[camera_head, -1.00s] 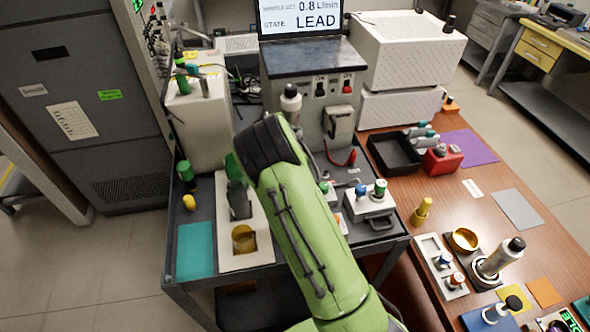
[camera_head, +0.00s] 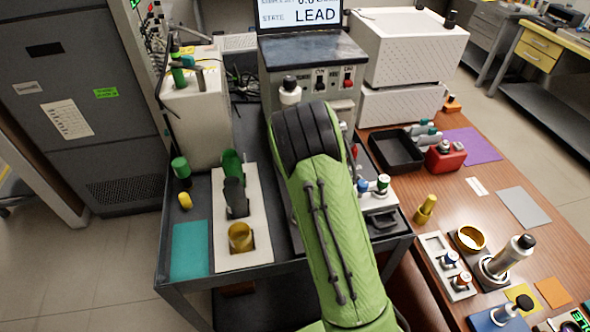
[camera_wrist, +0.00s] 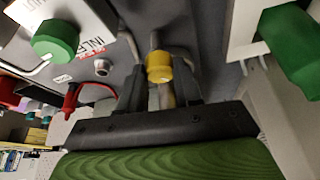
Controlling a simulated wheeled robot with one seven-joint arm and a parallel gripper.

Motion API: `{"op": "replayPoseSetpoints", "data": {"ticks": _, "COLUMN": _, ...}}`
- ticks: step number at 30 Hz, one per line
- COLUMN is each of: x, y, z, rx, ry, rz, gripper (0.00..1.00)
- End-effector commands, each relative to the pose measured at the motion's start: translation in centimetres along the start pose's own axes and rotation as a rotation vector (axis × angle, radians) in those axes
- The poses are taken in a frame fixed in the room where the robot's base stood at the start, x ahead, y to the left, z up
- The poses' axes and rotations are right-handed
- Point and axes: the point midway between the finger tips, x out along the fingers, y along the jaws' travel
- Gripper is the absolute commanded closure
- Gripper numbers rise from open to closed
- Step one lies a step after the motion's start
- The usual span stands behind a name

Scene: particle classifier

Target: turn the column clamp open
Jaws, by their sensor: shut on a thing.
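In the wrist view my gripper (camera_wrist: 160,82) has its two dark fingers on either side of a yellow-ended grey piece (camera_wrist: 159,68), which I take for the column clamp. It is shut on this piece. A pale part shows between the fingers below the yellow end. How far the clamp is turned cannot be told. In the head view my green arm covers the gripper and the clamp at the front of the instrument (camera_head: 312,75).
A green knob (camera_wrist: 55,40) is on the panel to the left, beside red tubing (camera_wrist: 72,100). Another green part (camera_wrist: 292,48) is close on the right. In the head view a white plate (camera_head: 230,258) carries a brass cup (camera_head: 240,237), left of my arm. A black tray (camera_head: 396,152) lies to the right.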

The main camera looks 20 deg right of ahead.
Motion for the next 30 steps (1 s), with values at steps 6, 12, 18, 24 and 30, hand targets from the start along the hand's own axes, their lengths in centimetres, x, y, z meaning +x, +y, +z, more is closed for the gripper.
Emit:
{"op": "replayPoseSetpoints", "data": {"ticks": 6, "x": 0.1, "y": 0.25, "z": -0.05, "rx": -0.185, "ry": 0.003, "rz": -0.078, "gripper": 0.97}}
{"op": "replayPoseSetpoints", "data": {"ticks": 12, "x": 0.08, "y": 0.35, "z": -0.09, "rx": -0.361, "ry": 0.002, "rz": -0.151, "gripper": 0.97}}
{"op": "replayPoseSetpoints", "data": {"ticks": 18, "x": 0.03, "y": 0.46, "z": -0.2, "rx": -0.534, "ry": 0.002, "rz": -0.221, "gripper": 0.97}}
{"op": "replayPoseSetpoints", "data": {"ticks": 24, "x": 0.03, "y": 0.48, "z": -0.22, "rx": -0.684, "ry": 0.001, "rz": -0.284, "gripper": 0.97}}
{"op": "replayPoseSetpoints", "data": {"ticks": 30, "x": 0.03, "y": 0.52, "z": -0.3, "rx": -0.795, "ry": 0.001, "rz": -0.329, "gripper": 0.97}}
